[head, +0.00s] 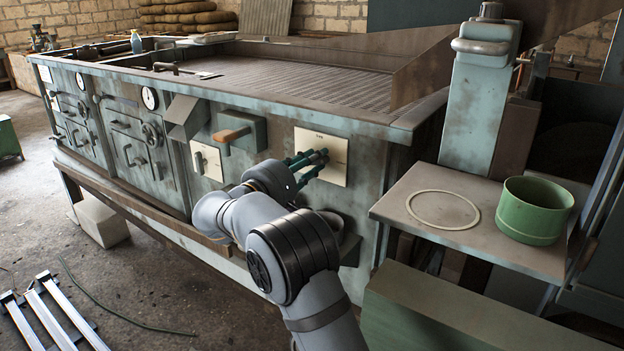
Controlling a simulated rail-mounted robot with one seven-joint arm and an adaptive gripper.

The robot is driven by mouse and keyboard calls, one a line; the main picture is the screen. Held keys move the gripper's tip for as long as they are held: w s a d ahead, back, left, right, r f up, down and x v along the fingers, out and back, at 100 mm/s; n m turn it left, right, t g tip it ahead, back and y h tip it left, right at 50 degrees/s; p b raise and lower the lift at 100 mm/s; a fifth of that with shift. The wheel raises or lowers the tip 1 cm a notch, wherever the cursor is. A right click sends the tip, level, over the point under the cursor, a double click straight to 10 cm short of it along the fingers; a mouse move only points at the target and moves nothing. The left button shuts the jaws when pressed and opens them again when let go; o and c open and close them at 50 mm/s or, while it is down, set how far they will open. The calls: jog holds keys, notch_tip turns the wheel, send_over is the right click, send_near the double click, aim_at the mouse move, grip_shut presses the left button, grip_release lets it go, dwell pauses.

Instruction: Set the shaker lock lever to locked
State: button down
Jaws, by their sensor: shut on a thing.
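My gripper (319,157) is at the large cream plate (337,142) on the front of the blue-grey shaker machine (375,135). Its dark green fingers are closed on the lever at that plate. The fingers hide most of the lever, so its angle cannot be told. Small dark lettering stands at the top of the plate, too small to read. My arm reaches up to it from the lower middle of the picture.
At right, a metal table (410,208) holds a flat ring (443,227) and a green cylinder (535,209). Metal rails (50,310) lie on the floor.

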jog(key=m+b, duration=0.2)
jog(key=b, duration=0.1)
jog(key=m+b, duration=0.2)
jog(key=shift+s+d+f+m+b, duration=0.1)
jog(key=shift+d+f+m+b, duration=0.05)
jog(key=shift+f+m+b, duration=0.25)
dwell(0.3)
jog(key=c, duration=1.6)
grip_release()
jog(key=shift+o, duration=0.8)
jog(key=v, duration=1.2)
